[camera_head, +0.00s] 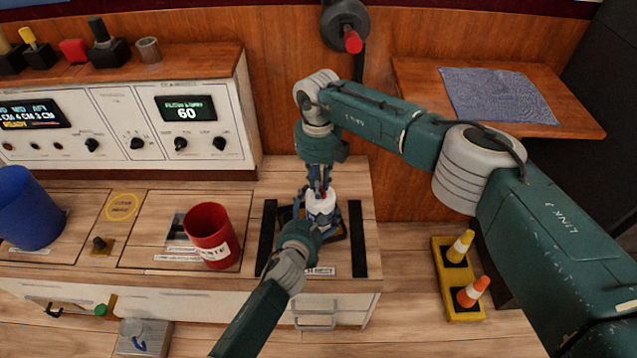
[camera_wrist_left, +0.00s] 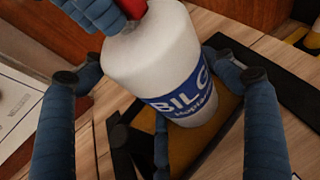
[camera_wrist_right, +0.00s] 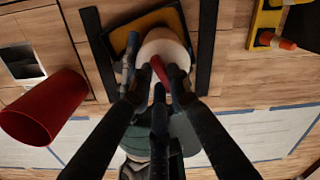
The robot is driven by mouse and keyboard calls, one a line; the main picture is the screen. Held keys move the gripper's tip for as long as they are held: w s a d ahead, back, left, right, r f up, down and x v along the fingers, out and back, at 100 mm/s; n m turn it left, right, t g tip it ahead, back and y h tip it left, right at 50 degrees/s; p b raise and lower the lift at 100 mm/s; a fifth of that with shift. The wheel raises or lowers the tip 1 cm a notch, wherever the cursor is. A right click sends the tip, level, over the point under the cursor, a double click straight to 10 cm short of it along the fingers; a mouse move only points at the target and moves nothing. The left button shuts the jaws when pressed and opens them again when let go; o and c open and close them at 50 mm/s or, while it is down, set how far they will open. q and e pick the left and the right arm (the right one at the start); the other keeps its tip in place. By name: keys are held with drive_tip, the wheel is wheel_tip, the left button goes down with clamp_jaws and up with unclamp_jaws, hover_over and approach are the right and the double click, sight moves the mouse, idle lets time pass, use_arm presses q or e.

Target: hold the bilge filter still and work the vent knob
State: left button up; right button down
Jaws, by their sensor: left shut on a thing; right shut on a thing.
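The bilge filter (camera_head: 321,204) is a white bottle with a blue label, upright on a dark-edged pad on the counter. It also shows in the left wrist view (camera_wrist_left: 160,60) and from above in the right wrist view (camera_wrist_right: 178,45). The red vent knob (camera_wrist_right: 158,69) is on its top, partly covered by fingers. My left gripper (camera_head: 314,222) is shut on the filter's body from the near side. My right gripper (camera_head: 320,190) comes down from above and is shut on the knob; its blue-grey fingers also show in the left wrist view (camera_wrist_left: 105,14).
A red cup (camera_head: 210,238) and a blue bin (camera_head: 27,210) stand left on the counter. Black strips flank the pad. A control panel (camera_head: 155,125) stands behind on the left. A yellow rack with cones (camera_head: 447,285) is at the right. A shelf with a blue cloth (camera_head: 497,95) is back right.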

use_arm(q)
drive_tip(key=shift+a+f, duration=0.1)
use_arm(e)
drive_tip(key=shift+n, duration=1)
use_arm(q)
drive_tip(key=shift+s, duration=0.1)
use_arm(e)
drive_tip(key=c, duration=1.6)
unclamp_jaws()
drive_tip(key=shift+c, duration=0.2)
drive_tip(key=shift+r, duration=0.1)
wheel_tip(320, 180, up, 12)
use_arm(q)
drive_tip(key=o, duration=1.6)
